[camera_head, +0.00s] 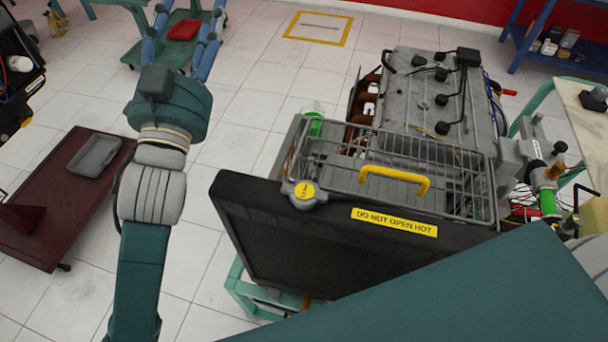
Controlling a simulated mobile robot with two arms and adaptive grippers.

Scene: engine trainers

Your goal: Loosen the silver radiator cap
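The silver radiator cap (305,194) sits on the top left part of the black radiator (290,245). It is round, with a yellow disc on top and a small lug to one side. It appears seated; its exact turn angle is too small to tell. A yellow "DO NOT OPEN HOT" label (394,222) is on the radiator's top edge, right of the cap. Nothing touches the cap.
A wire guard (460,190) with a yellow handle (394,180) stands behind the radiator, before the grey engine (430,100). A dark red cart (50,195) with a grey tray (97,155) is at left. Tiled floor between cart and radiator is clear.

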